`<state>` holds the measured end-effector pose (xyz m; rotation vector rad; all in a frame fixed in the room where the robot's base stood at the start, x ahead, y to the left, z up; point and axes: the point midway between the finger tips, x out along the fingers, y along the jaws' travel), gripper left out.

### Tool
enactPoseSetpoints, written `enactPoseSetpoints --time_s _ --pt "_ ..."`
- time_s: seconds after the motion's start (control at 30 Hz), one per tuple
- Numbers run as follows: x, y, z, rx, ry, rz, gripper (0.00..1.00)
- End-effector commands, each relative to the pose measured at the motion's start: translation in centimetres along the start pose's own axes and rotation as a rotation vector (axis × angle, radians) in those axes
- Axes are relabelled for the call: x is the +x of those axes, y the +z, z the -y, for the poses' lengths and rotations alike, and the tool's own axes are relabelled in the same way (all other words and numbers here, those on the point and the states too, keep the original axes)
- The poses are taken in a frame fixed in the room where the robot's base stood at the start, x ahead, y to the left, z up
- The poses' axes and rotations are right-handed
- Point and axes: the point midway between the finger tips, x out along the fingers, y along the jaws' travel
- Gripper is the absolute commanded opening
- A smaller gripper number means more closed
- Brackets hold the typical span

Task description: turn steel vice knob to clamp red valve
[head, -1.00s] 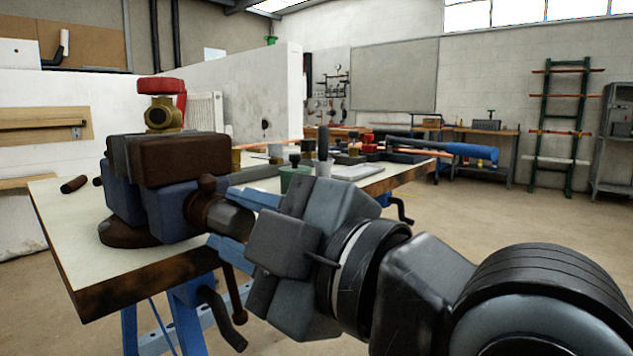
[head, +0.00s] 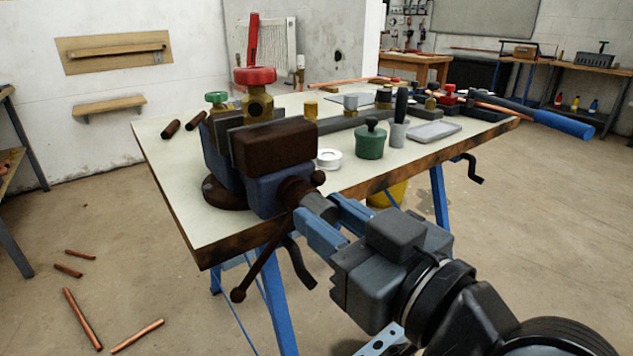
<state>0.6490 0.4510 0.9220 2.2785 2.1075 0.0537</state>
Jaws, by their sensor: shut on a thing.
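The vice (head: 268,175) has a blue body and rusty brown jaws. It stands on the near left corner of the workbench. The red valve (head: 255,76) has a red handwheel and a brass body (head: 257,104). It stands upright between the jaws; whether both jaws touch it I cannot tell. The steel vice knob (head: 319,206) is at the front end of the vice screw. My gripper (head: 333,220) is shut on the knob, with its blue fingers partly covering it. A brown handle bar (head: 262,268) hangs slanted from the screw, down to the left.
Copper pipes (head: 82,318) lie on the floor at the left. The floor at the right is clear.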

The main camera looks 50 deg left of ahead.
Motion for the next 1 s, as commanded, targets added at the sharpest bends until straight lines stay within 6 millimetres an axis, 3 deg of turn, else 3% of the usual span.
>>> enactPoseSetpoints --time_s 1.0 --pt "-0.11 -0.27 -0.09 0.848 0.002 0.001 0.0"
